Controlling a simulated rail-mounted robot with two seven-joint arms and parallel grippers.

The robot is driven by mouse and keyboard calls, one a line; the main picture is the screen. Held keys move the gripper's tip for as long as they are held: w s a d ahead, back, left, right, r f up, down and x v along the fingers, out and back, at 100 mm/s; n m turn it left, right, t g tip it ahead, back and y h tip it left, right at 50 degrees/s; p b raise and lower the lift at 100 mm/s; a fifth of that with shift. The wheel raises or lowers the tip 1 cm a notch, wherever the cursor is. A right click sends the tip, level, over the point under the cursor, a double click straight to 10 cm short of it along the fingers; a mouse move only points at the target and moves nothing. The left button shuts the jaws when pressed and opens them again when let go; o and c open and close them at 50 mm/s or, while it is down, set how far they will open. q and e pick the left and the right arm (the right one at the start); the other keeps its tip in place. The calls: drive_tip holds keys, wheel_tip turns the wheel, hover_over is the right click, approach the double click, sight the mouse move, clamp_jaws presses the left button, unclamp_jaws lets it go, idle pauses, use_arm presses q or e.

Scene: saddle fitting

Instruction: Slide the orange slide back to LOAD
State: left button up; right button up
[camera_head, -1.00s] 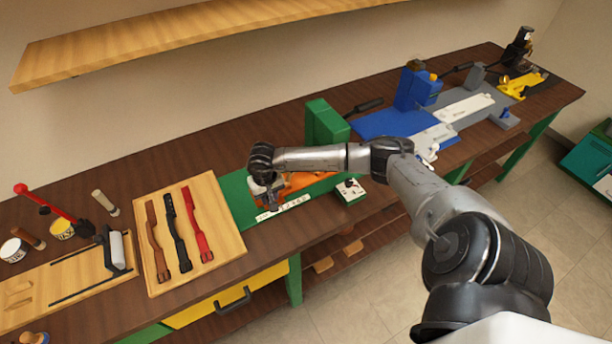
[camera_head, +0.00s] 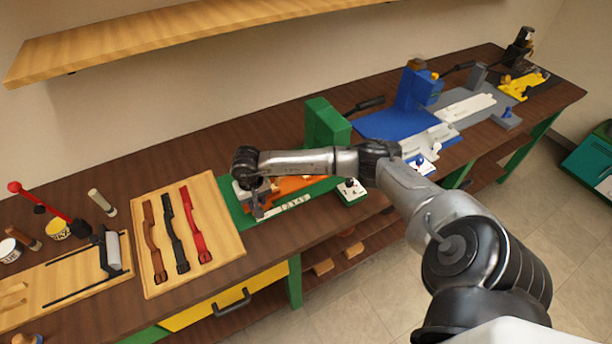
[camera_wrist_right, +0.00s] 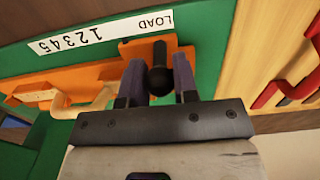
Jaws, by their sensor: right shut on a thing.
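The orange slide (camera_head: 292,187) lies on the green fixture base (camera_head: 228,188). It also shows in the right wrist view (camera_wrist_right: 95,75), with its end beside the LOAD mark of the white scale strip (camera_wrist_right: 100,33). A black knob (camera_wrist_right: 160,78) stands up from that end of the slide. My right gripper (camera_head: 257,208) is at the left end of the fixture in the head view. In the wrist view its fingers (camera_wrist_right: 160,88) are on both sides of the knob, shut on it. My left gripper is not in view.
A wooden board (camera_head: 222,248) with several straps lies just left of the fixture. A green upright block (camera_head: 325,125) stands behind the slide. A pale strap-like piece (camera_wrist_right: 95,100) lies on the slide.

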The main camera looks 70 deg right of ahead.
drive_tip(key=shift+w+a+b, duration=0.45)
drive_tip(key=shift+w+a, duration=0.3)
drive_tip(key=shift+a, duration=0.15)
drive_tip(key=shift+w+a, duration=0.25)
drive_tip(key=shift+a, duration=0.05)
drive_tip(key=shift+w+a+b, duration=0.25)
drive_tip(key=shift+a+b, duration=0.05)
drive_tip(key=shift+b, duration=0.05)
drive_tip(key=shift+w+a+b, duration=0.15)
drive_tip(key=shift+a+b, duration=0.1)
drive_tip(key=shift+b, duration=0.1)
drive_tip(key=shift+o, duration=0.8)
drive_tip(key=shift+w+a, duration=0.1)
drive_tip(key=shift+o, duration=0.5)
drive_tip(key=shift+a, duration=0.1)
drive_tip(key=o, duration=0.3)
drive_tip(key=shift+w, duration=0.1)
drive_tip(key=shift+o, duration=0.7)
drive_tip(key=shift+w+a, duration=0.1)
drive_tip(key=shift+a, duration=0.05)
